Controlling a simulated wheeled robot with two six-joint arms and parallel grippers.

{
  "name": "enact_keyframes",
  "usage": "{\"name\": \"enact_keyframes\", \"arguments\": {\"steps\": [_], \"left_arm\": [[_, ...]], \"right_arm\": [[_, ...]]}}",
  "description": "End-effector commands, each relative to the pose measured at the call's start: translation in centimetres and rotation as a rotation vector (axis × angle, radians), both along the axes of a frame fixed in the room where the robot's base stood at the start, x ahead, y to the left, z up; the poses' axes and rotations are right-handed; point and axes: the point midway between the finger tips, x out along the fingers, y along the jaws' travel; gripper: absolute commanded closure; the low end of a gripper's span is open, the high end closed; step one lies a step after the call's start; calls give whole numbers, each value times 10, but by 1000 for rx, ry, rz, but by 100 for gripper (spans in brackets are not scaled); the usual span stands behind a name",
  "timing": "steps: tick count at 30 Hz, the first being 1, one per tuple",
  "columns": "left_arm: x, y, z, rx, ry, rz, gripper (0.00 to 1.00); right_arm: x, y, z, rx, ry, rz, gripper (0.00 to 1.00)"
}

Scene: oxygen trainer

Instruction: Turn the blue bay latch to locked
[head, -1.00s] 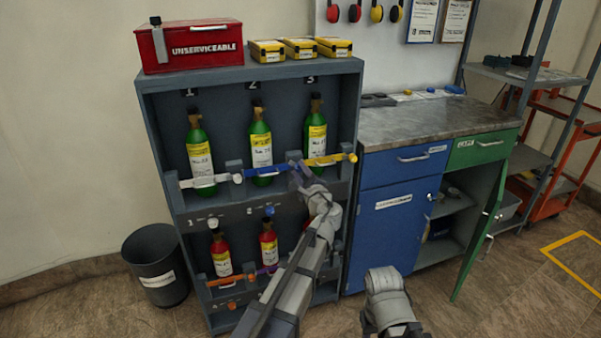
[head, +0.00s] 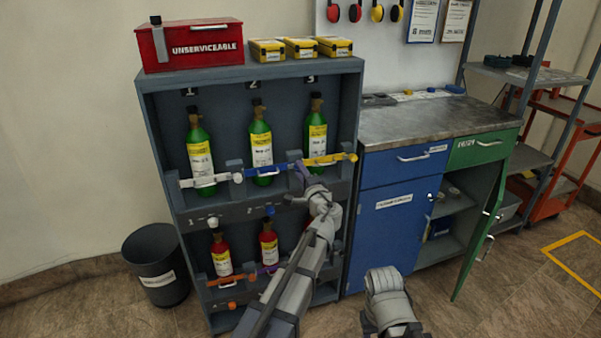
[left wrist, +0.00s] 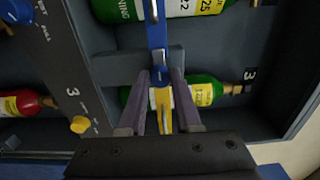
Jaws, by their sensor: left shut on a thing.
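The blue bay latch (head: 264,171) is a bar lying across the front of the green bottle (head: 261,143) in bay 2, nearly level in the head view. My left gripper (head: 303,173) is at the right end of this bar, beside the yellow latch (head: 325,160). The fingers of my left gripper (left wrist: 160,84) are shut on that end, one on each side. The fingers partly hide this end in the head view. My right gripper is not in view.
The white latch (head: 207,181) crosses bay 1, left of the blue one. Red bottles (head: 220,252) stand in the lower row. A blue cabinet (head: 394,220) and an open green door (head: 478,240) are to the right. A bin (head: 154,265) stands left.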

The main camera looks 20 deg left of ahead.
Motion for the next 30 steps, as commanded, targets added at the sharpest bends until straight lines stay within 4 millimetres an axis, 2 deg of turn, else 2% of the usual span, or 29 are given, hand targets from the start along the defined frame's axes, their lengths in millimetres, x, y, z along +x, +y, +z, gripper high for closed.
{"name": "enact_keyframes", "arguments": {"steps": [14,15,22,30], "left_arm": [[-1,0,-1,-12,-6,1,100],[-1,0,-1,-12,-6,2,65],[-1,0,0,-11,-6,1,39],[-2,-1,0,-10,-5,0,38]], "right_arm": [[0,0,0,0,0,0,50],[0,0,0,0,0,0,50],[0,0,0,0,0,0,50],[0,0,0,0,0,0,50]]}}
